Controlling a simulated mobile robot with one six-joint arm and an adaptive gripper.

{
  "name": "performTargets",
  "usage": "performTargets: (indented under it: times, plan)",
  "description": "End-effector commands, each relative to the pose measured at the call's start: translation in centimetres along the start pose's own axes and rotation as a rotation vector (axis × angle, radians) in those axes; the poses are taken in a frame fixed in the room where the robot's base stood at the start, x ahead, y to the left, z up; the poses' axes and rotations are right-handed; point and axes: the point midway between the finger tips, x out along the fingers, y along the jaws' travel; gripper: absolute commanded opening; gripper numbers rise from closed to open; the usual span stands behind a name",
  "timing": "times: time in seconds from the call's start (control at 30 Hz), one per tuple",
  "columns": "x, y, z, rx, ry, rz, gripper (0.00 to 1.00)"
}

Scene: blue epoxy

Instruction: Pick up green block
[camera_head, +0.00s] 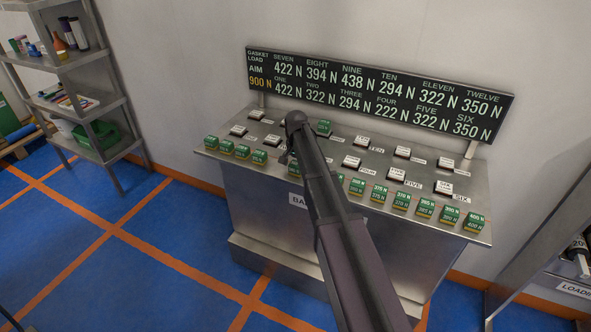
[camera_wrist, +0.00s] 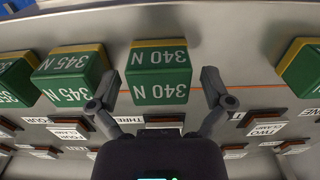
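Several green blocks with yellow bases and white newton labels stand in a row along the front edge of a metal bench. In the wrist view, a green block marked 340 N (camera_wrist: 160,82) is between the fingers of my open gripper (camera_wrist: 160,74), with a gap on both sides. I cannot tell how far the fingertips are above it. A green block marked 345 N (camera_wrist: 72,78) is just left, and another green block (camera_wrist: 302,72) is at the right edge. In the head view, my arm hides part of the row and most of my gripper.
The metal bench (camera_head: 262,195) carries labelled load pads (camera_head: 352,162) behind the row. One more green block (camera_head: 324,128) sits farther back. A black display board (camera_head: 380,92) stands behind the bench. A shelf rack (camera_head: 85,100) is at left. Blue floor (camera_head: 130,270) is clear in front.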

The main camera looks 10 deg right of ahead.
Motion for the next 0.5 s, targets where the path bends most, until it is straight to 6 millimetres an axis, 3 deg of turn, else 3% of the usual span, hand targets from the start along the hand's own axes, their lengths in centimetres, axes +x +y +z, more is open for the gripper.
performTargets:
  times: [0.03,0.27,0.5]
  plan:
    - [0.00,0.00,0.00,0.000,0.000,0.000,0.88]
    - [0.00,-0.01,0.01,0.000,0.000,0.000,0.20]
    - [0.01,-0.03,0.01,0.000,0.000,0.000,0.18]
